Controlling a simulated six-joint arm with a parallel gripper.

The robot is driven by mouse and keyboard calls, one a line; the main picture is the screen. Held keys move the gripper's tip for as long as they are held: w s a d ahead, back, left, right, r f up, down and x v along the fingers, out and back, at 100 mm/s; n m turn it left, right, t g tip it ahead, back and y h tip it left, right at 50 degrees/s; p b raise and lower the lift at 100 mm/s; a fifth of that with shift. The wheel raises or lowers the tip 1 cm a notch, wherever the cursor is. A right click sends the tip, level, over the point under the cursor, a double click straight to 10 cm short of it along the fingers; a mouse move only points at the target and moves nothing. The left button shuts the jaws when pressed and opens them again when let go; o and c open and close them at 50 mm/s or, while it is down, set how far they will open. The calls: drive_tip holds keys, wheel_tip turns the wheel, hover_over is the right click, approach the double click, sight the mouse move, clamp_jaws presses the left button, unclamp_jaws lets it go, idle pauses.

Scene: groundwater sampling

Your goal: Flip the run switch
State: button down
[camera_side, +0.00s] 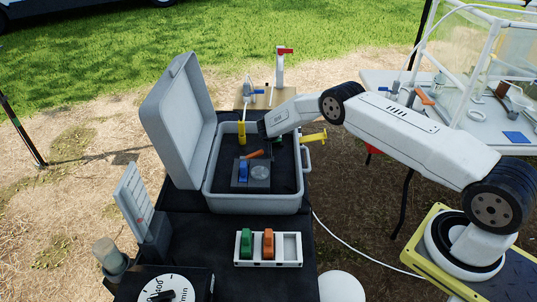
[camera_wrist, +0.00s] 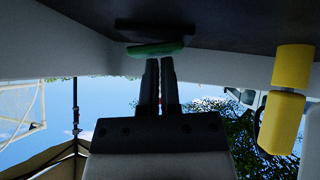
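A green rocker (camera_wrist: 155,48) on a dark base, which looks like the run switch, shows at the top of the wrist view. In the side view only a sliver of green shows beside my wrist, inside the open grey case (camera_side: 258,204). My gripper (camera_wrist: 160,62) has its two dark fingers close together, with nothing seen between them. Their tips are right at the green rocker; I cannot tell whether they touch it. In the side view my gripper (camera_side: 264,131) reaches into the back of the case, its fingers mostly hidden.
A grey block (camera_side: 241,184) with a blue rocker, an orange lever and a round dial sits in the case. Yellow handles (camera_side: 242,134) stand near my wrist; one also shows in the wrist view (camera_wrist: 281,122). A white rack (camera_side: 290,250) with green and orange pieces lies in front.

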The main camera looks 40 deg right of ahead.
drive_tip(key=shift+s, duration=0.1)
drive_tip(key=r, duration=0.4)
drive_tip(key=shift+w+a, duration=0.35)
drive_tip(key=v, duration=1)
drive_tip(key=shift+d, duration=0.2)
idle(0.4)
drive_tip(key=shift+w+d+r+m+g+y, duration=0.25)
drive_tip(key=shift+d+r+g+y, duration=0.3)
drive_tip(key=shift+d+y, duration=0.2)
drive_tip(key=shift+w+d+r+m+g+y, duration=0.15)
drive_tip(key=shift+w+d+r+g+y, duration=0.1)
drive_tip(key=shift+d+r+g+y, duration=0.45)
drive_tip(key=shift+w+d+r+m+g+y, duration=0.25)
drive_tip(key=shift+d+r+g+y, duration=0.2)
drive_tip(key=shift+d+y, duration=0.35)
drive_tip(key=shift+a, duration=0.1)
